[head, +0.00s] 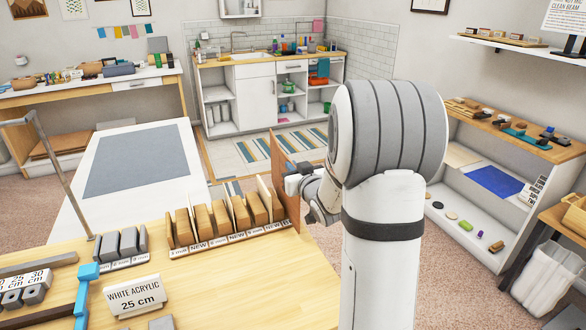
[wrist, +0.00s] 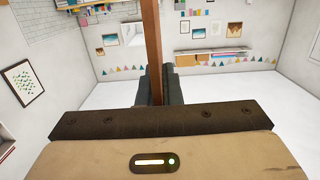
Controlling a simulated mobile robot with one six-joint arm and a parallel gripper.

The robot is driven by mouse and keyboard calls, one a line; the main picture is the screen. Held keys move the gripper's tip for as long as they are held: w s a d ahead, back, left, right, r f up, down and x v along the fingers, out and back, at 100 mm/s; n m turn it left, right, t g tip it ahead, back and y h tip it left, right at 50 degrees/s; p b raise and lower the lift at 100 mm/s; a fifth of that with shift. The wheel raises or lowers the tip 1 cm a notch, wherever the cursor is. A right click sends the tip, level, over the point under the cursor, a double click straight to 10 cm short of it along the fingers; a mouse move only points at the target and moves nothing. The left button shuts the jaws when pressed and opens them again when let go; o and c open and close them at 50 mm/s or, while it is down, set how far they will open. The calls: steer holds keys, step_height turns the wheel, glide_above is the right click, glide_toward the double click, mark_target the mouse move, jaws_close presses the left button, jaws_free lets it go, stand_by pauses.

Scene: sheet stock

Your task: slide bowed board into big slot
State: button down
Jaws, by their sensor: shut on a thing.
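My gripper (head: 294,180) is at the right end of the wooden slotted rack (head: 215,243), shut on a reddish-brown board (head: 281,168). In the wrist view the board (wrist: 152,40) shows edge-on as an upright strip between the dark fingers (wrist: 156,86). The board stands upright, its lower edge close to the rack's right end. I cannot tell whether it touches the rack or sits in a slot. A bow in it is hard to see. The rack has several wooden blocks with thin pale sheets between them and small labels in front; which slot is big is unclear.
A grey slotted rack (head: 121,245) stands left of the wooden one on the table (head: 215,290). In front are a "WHITE ACRYLIC 25 cm" sign (head: 134,297) and a blue clamp-like piece (head: 88,285). A white table with a grey mat (head: 140,158) lies behind. My arm hides the table's right side.

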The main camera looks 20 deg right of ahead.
steer(key=shift+f+b, duration=0.5)
steer(key=shift+b, duration=0.05)
steer(key=c, duration=1.5)
jaws_free()
steer(key=shift+s, duration=0.1)
steer(key=s, duration=0.5)
steer(key=s+b, duration=0.1)
steer(key=s, duration=0.2)
steer(key=shift+r, duration=0.35)
